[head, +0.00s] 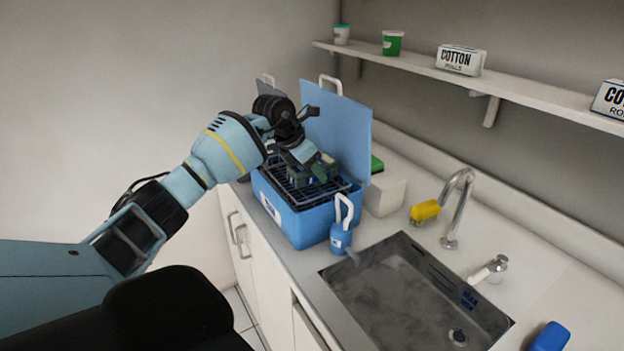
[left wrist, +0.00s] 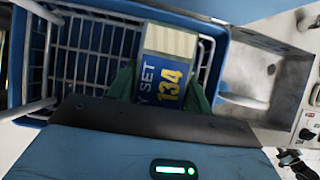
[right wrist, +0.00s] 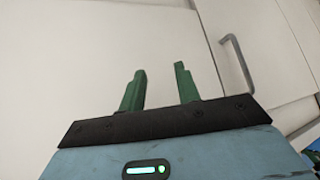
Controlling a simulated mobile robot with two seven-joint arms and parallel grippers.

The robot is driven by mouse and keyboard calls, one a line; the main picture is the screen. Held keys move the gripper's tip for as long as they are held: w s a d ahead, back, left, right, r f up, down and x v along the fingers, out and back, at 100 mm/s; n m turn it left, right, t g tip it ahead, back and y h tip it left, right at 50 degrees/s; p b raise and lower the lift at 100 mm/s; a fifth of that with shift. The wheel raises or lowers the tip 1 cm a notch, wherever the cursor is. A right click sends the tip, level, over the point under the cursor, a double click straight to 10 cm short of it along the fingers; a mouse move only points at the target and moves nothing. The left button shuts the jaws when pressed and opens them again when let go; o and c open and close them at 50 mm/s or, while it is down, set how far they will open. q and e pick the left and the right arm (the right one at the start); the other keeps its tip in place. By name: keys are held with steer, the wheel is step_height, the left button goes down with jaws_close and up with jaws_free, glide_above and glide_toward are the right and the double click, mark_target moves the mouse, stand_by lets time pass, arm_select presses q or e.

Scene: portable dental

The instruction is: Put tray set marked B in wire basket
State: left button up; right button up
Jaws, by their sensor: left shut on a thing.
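My left gripper (head: 316,168) is shut on a small boxy tray set, over the wire basket (head: 290,190) in the head view. In the left wrist view the tray set (left wrist: 168,42) sits between the green fingers (left wrist: 160,92). Its blue label shows "Y SET" and large yellow characters like "134"; I cannot tell whether they begin with a B. The grey wire basket (left wrist: 85,50) lies around and behind it; whether the set touches the wires is unclear. My right gripper (right wrist: 160,72) is open and empty, in the right wrist view only.
The basket sits in a blue tub (head: 310,226) with its lid (head: 345,125) raised behind. The sink (head: 415,295) and tap (head: 455,205) are right. My right gripper faces white cabinet doors (right wrist: 110,50).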

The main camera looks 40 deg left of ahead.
mark_target(312, 178)
arm_select(q)
steer(key=shift+s+f, duration=0.1)
steer(key=shift+f, duration=1.5)
steer(key=shift+f, duration=0.15)
steer(key=o, duration=1.1)
steer(key=shift+o, duration=0.2)
steer(key=shift+r, duration=0.2)
steer(key=v, duration=1.2)
steer(key=shift+f, duration=0.1)
